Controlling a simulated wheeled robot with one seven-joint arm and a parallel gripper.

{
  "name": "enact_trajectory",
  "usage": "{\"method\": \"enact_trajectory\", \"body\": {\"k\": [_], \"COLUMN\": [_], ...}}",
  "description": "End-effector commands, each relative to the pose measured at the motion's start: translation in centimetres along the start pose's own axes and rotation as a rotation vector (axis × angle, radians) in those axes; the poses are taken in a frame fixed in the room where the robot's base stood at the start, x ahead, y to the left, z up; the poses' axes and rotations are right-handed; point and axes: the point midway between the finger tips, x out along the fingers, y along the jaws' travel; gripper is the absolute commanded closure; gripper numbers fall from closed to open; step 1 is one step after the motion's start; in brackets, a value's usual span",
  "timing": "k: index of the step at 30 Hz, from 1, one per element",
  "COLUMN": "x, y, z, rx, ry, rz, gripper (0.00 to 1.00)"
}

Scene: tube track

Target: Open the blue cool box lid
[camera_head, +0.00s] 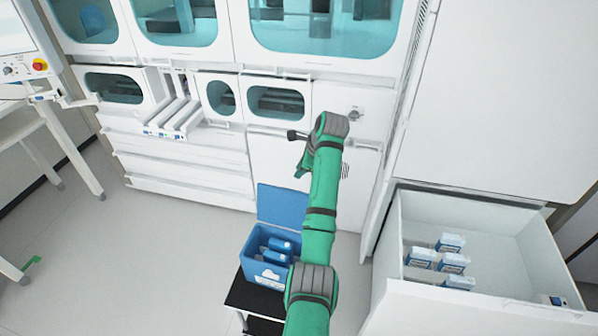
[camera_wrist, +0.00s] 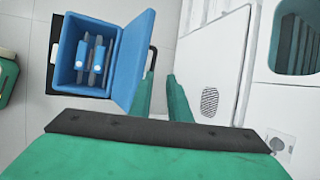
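The blue cool box (camera_head: 262,274) stands on a small black stand, with blue and white packs inside. Its lid (camera_head: 283,205) is raised, standing up along the rear side, and the inside is exposed. In the wrist view the box (camera_wrist: 79,91) is at upper left, with the lid (camera_wrist: 134,62) swung out at its right side. My gripper (camera_wrist: 161,88) is empty, its two green fingers apart, near the lid's lower edge in that picture. In the head view my gripper is above the lid and looks clear of it; its fingers are partly hidden by the wrist.
An open white drawer (camera_head: 480,297) with several small boxes (camera_head: 452,263) is at right. White cabinets with windows (camera_head: 326,25) line the back. A narrow rack (camera_head: 176,118) juts out at left. A white table (camera_head: 35,125) stands far left. The floor (camera_head: 150,260) left of the box is mostly clear.

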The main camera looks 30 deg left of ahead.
Motion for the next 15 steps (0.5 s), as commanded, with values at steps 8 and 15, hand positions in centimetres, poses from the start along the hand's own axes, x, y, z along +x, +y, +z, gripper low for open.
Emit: {"method": "enact_trajectory", "body": {"k": [8,15], "x": [-5.4,-8.3], "y": [-0.1,0.0], "z": [0.0,0.0], "rx": [0.000,0.001], "ry": [0.000,0.000], "rz": [-0.003,-0.002], "gripper": [0.83,0.83]}}
